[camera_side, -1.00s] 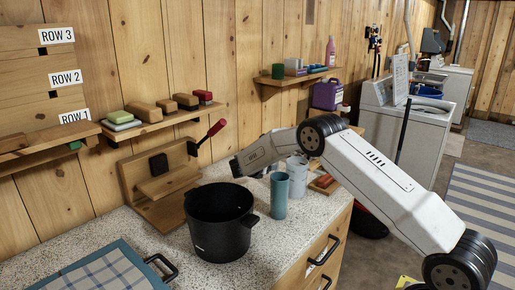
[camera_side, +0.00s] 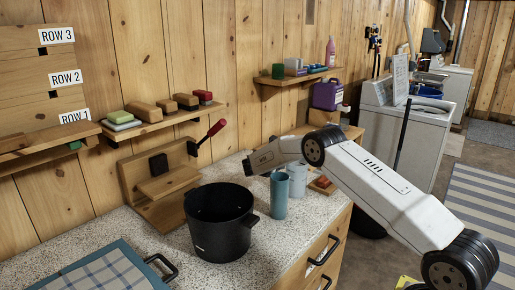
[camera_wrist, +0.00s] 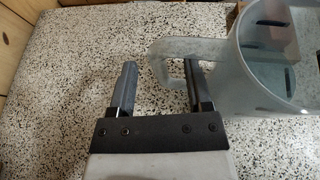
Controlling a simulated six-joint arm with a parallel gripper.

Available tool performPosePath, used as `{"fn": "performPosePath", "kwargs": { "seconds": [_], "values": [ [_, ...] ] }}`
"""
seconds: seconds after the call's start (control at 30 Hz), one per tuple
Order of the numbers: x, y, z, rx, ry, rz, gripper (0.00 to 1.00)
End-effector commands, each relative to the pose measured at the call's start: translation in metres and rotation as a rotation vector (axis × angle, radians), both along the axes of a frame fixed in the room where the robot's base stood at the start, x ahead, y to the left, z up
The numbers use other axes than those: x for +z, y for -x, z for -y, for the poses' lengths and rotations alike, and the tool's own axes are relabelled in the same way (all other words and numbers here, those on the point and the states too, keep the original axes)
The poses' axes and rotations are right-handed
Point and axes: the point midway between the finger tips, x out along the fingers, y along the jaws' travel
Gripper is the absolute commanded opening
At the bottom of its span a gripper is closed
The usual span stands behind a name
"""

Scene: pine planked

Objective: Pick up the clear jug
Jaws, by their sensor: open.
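The clear jug (camera_wrist: 232,75) stands on the speckled counter at the upper right of the wrist view, with its handle (camera_wrist: 162,55) reaching left. In the side view the jug (camera_side: 297,178) is partly hidden behind the teal cup and my arm. My gripper (camera_wrist: 157,75) is open. In the wrist view its right finger overlaps the space inside the handle loop, and its left finger is left of the handle. I cannot tell whether either finger touches the handle. In the side view my gripper (camera_side: 248,168) is just left of the jug, with the fingertips hard to make out.
A teal cup (camera_side: 279,196) stands close in front of the jug. A black pot (camera_side: 221,235) is to the left, near a wooden stand with a red-handled lever (camera_side: 213,131). A blue-rimmed tray (camera_side: 92,275) is at front left. A wooden wall backs the counter.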

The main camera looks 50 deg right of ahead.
Motion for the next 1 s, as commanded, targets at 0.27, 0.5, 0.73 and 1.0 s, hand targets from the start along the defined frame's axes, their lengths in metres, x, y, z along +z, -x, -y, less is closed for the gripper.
{"fn": "performPosePath", "kwargs": {
  "seconds": [0.27,0.5,0.73,1.0],
  "values": [
    [-0.0013,-0.0005,0.0033,0.001,0.0,0.0,0.64],
    [-0.0012,-0.0006,0.003,0.001,0.0,0.0,0.64],
    [-0.0012,-0.0006,0.0029,0.001,0.0,0.0,0.13],
    [-0.0012,-0.0005,0.0029,0.0,0.0,0.0,0.0]
  ]
}}
